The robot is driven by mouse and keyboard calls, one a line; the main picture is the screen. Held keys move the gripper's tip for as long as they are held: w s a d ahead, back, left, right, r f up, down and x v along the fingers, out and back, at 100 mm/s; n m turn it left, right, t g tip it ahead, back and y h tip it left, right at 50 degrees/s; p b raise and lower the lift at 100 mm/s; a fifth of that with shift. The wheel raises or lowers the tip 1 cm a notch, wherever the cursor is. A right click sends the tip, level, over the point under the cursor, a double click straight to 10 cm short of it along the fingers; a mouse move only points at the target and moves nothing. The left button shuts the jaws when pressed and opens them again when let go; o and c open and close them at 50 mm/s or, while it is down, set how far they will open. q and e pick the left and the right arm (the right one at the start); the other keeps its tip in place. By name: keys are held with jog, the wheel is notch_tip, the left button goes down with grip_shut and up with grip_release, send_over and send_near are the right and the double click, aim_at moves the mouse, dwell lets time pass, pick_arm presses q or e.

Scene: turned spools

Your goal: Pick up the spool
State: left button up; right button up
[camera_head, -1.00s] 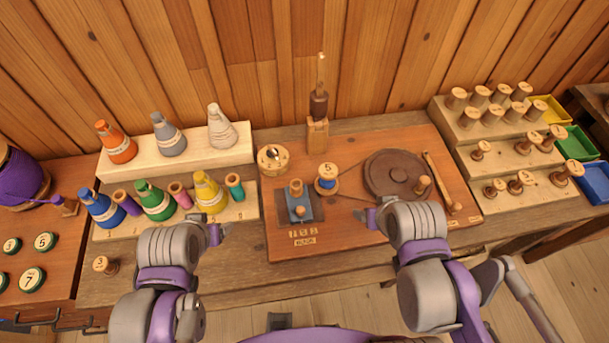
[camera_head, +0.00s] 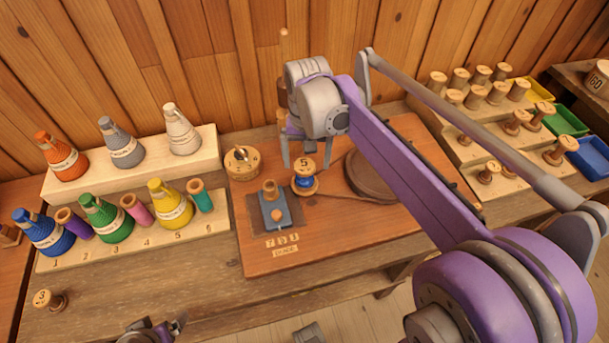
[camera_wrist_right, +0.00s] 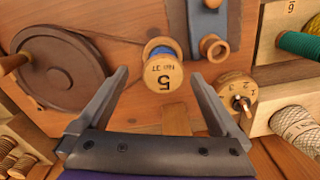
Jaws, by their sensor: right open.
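A wooden spool marked 5 with blue thread (camera_head: 304,180) stands on the reddish-brown board, between a blue block and a dark round disc. It also shows in the right wrist view (camera_wrist_right: 163,76), end-on, between and beyond my finger tips. My right gripper (camera_head: 306,153) is open, its fingers on either side just behind and above the spool in the head view, with nothing between them in the wrist view (camera_wrist_right: 160,76). I cannot tell whether a finger touches it. My left gripper (camera_head: 174,326) is only partly in view at the bottom edge; its opening is unclear.
The dark disc (camera_head: 370,176) is close right. Cones fill the left racks; a stepped rack (camera_head: 487,105) holds several spools. A small spool (camera_head: 49,300) stands front left.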

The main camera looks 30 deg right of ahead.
aim_at(305, 167)
jog(key=f, duration=0.6)
jog(key=shift+w+a+f+b, duration=0.1)
jog(key=shift+w+f+b, duration=0.2)
jog(key=shift+c, duration=0.2)
jog(key=c, duration=1.3)
